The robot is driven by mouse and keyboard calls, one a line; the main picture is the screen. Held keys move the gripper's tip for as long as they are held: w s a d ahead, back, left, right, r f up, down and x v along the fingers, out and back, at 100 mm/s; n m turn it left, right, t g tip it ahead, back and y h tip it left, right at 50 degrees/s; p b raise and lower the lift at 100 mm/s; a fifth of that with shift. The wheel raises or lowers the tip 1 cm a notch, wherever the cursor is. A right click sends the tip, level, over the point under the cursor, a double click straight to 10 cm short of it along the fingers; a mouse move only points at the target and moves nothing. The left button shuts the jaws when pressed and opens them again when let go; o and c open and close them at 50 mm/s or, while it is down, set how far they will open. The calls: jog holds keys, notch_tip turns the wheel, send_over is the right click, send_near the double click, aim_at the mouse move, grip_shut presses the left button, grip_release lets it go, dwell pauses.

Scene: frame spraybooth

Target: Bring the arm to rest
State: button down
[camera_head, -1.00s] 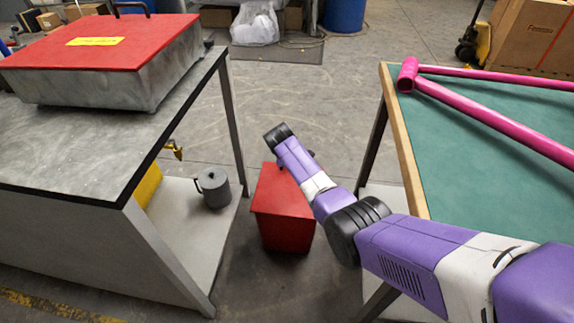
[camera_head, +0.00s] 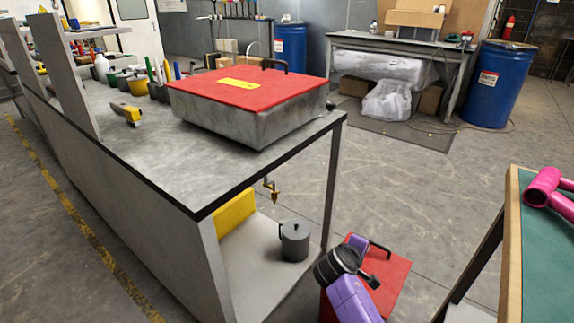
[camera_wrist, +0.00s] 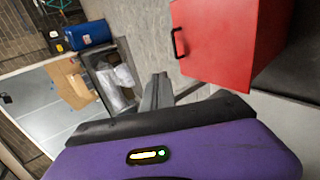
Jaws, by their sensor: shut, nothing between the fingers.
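My arm (camera_head: 352,298), purple with black joints, reaches into the bottom of the head view, in front of the red bin between the two tables. My gripper (camera_wrist: 158,88) shows in the wrist view as two dark fingers close together, with nothing held. In the head view, only a small dark end of it (camera_head: 372,281) shows beside the black wrist, over the red bin. Most of the arm is outside the frame.
A red lidded bin (camera_head: 393,276) stands close behind my arm; it also shows in the wrist view (camera_wrist: 228,48). A grey bench (camera_head: 160,150) with a red-lidded metal box (camera_head: 250,95) is left. A green-topped table (camera_head: 545,255) with pink tubes is right. Open floor lies beyond.

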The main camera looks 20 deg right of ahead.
jog(key=s+a+f+t+y, duration=0.2)
jog(key=s+a+f+y, duration=0.3)
jog(key=s+a+f, duration=0.7)
jog(key=s+a+r+m+t+y, duration=0.15)
jog(key=s+a, duration=0.25)
jog(key=s, duration=0.4)
jog(key=s+a+r+m+t+y, duration=0.1)
jog(key=s+a+r, duration=0.15)
jog(key=s, duration=0.55)
jog(key=s+a+r+m+t+y, duration=0.2)
jog(key=s+r+m+t, duration=0.15)
jog(key=s+r, duration=1.25)
jog(key=s+d+r+m+p, duration=0.1)
jog(key=s+r+p, duration=0.2)
jog(key=r+p, duration=1)
notch_tip(320, 180, up, 7)
jog(key=shift+f, duration=0.1)
